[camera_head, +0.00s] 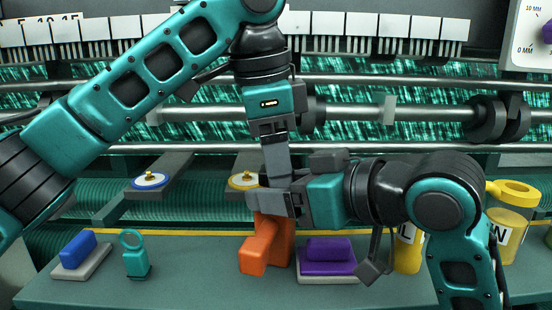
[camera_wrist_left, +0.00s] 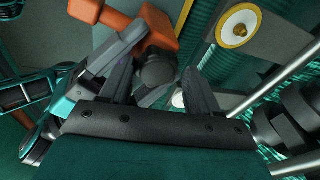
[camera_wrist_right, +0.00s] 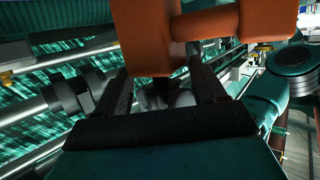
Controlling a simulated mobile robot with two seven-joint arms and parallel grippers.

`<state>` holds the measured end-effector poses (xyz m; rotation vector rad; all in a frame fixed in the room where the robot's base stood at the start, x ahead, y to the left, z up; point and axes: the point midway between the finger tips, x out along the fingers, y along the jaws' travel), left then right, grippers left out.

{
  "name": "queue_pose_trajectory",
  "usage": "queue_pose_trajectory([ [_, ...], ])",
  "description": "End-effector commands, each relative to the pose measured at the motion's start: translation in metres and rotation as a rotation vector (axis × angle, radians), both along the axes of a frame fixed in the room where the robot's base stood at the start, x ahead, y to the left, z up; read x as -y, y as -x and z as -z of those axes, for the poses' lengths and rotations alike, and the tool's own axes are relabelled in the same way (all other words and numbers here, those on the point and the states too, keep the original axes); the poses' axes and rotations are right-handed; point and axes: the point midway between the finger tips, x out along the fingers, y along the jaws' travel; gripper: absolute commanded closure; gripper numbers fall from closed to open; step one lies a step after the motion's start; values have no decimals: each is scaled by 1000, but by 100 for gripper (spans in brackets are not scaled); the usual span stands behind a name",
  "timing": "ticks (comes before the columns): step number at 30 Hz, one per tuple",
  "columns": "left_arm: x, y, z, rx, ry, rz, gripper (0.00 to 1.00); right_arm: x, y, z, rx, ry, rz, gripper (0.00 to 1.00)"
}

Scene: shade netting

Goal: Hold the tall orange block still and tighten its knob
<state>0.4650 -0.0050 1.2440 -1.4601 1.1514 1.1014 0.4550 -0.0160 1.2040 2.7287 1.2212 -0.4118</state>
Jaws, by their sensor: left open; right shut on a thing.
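The tall orange block (camera_head: 262,245) stands on the grey-green bench, its upper part hidden behind the grippers. My right gripper (camera_head: 266,202) comes in from the right and is shut on the block's upper part. The right wrist view shows the orange block (camera_wrist_right: 142,40) at its fingertips. My left gripper (camera_head: 275,178) points down over the block's top, right by my right fingers. In the left wrist view a dark round knob (camera_wrist_left: 158,71) sits between its open fingers; whether they touch it I cannot tell.
A purple block on a pale base (camera_head: 328,262) stands close right of the orange block. A teal ringed piece (camera_head: 136,258) and a blue block (camera_head: 77,248) are at the left. Yellow containers (camera_head: 506,228) stand right. Metal rollers (camera_head: 400,113) run behind.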

Motion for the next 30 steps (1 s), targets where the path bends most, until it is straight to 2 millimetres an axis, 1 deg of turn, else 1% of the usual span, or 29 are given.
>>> queue_pose_trajectory([
  [1, 1, 3, 2, -8, -6, 8, 29, 2, -3, 2, -6, 0, 12, 79],
  [14, 1, 4, 2, -13, -10, 12, 29, 4, -5, 1, -5, -2, 20, 79],
  [17, 1, 4, -2, -12, -11, 13, 29, 4, -6, 1, -6, -2, 22, 79],
  [25, 1, 3, -24, -9, -9, 11, 29, 5, -6, 2, -6, 0, 21, 79],
  [30, 1, 3, -29, -8, -7, 10, 29, 3, -4, 1, -5, 0, 15, 79],
])
